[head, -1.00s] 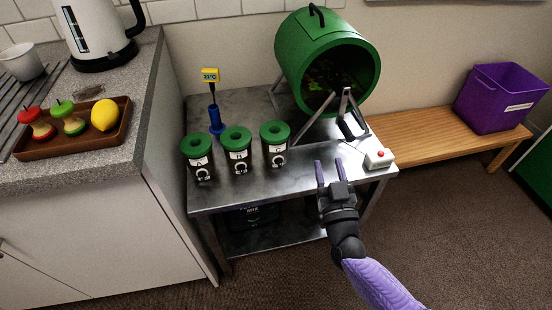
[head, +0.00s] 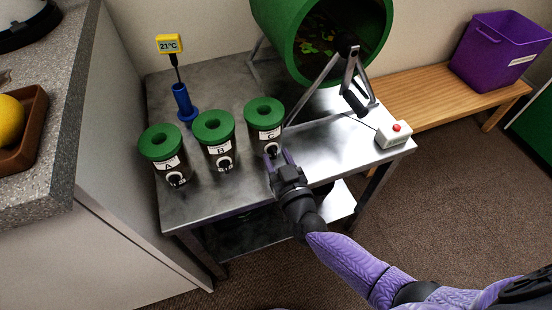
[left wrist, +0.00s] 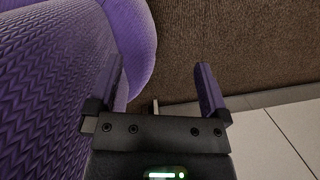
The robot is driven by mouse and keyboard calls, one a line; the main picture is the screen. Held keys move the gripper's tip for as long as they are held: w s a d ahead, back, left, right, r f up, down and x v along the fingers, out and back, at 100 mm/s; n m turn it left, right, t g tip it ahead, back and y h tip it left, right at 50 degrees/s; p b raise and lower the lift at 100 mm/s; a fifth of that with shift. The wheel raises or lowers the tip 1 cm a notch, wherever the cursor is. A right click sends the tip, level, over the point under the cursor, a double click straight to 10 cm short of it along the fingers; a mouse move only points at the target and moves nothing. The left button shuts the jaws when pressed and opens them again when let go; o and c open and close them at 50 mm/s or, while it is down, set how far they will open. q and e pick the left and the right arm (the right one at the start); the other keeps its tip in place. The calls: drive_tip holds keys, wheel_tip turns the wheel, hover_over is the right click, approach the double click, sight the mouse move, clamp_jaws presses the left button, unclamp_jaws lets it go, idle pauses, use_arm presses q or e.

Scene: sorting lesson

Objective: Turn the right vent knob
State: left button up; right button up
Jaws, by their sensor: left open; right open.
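Three dark jars with green ring lids stand in a row on the metal table, marked A (head: 165,157), B (head: 215,140) and C (head: 264,125). Each has a small dark knob low on its front. The knob of jar C (head: 272,150), the rightmost, is partly hidden by my right gripper (head: 279,159). That gripper is open, its purple fingertips close in front of this knob. I cannot tell whether they touch it. My left gripper (left wrist: 161,82) is open and empty in the left wrist view, over the floor beside my purple body.
A blue stand with a yellow 21°C display (head: 170,44) is behind the jars. A green drum (head: 290,45) on metal legs stands at the back. A white box with a red button (head: 394,135) sits at the table's right edge. A counter (head: 60,120) borders the left.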

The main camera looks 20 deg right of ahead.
drive_tip(key=shift+w, duration=0.25)
use_arm(q)
drive_tip(key=shift+w+f, duration=0.1)
drive_tip(key=shift+w, duration=0.05)
drive_tip(key=shift+w, duration=0.1)
use_arm(e)
drive_tip(key=shift+c, duration=0.3)
clamp_jaws()
use_arm(q)
drive_tip(key=shift+w, duration=0.3)
